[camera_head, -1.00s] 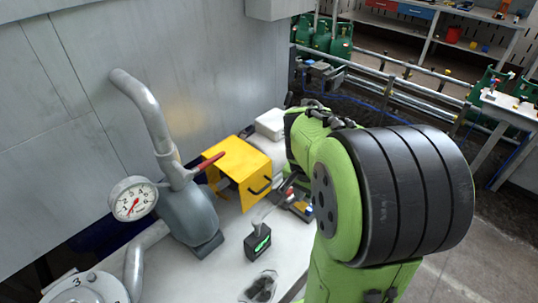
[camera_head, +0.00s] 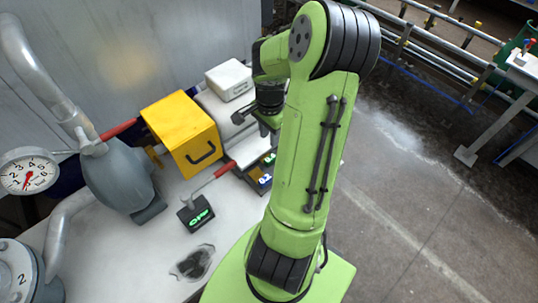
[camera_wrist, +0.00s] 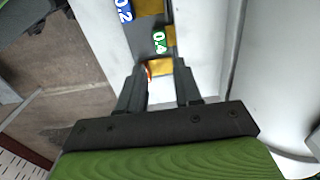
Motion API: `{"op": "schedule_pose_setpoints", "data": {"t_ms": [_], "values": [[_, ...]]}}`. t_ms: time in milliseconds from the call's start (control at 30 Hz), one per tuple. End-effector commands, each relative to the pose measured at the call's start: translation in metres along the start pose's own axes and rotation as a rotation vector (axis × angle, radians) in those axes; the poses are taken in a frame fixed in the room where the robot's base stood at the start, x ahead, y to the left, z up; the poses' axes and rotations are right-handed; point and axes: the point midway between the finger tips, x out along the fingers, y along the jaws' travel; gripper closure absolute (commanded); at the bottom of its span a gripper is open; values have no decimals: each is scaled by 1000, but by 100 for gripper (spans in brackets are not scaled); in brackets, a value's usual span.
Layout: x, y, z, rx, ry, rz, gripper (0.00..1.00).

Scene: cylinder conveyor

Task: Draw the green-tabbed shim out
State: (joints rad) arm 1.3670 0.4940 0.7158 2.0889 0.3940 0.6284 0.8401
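The green-tabbed shim (camera_wrist: 159,42), marked 0.4, lies just ahead of my fingertips in the wrist view. A blue-tabbed shim (camera_wrist: 124,10), marked 0.2, sits beside it to the upper left. My gripper (camera_wrist: 160,72) is open, with its two dark fingers apart and the green tab beyond the gap between them. Something small and red shows beside the left fingertip. In the head view, the tabbed shims (camera_head: 264,173) lie at the right side of the bench, and my arm hides part of that area.
A yellow box (camera_head: 182,132) with a black handle, a white box (camera_head: 229,80) and a grey vessel (camera_head: 115,180) with a red-handled pipe stand nearby. Open floor lies right.

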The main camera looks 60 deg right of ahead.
Motion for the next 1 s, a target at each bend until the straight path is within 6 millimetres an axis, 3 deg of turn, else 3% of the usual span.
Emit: {"op": "schedule_pose_setpoints", "data": {"t_ms": [33, 200, 400, 533, 800, 1000], "values": [[18, 1, 1, -1, -7, 3, 66], [62, 1, 1, -1, -5, 2, 66], [101, 0, 0, 0, -3, 1, 66], [111, 0, 0, 0, 0, 0, 66], [112, 0, 0, 0, 1, 0, 68], [111, 0, 0, 0, 1, 0, 98]]}}
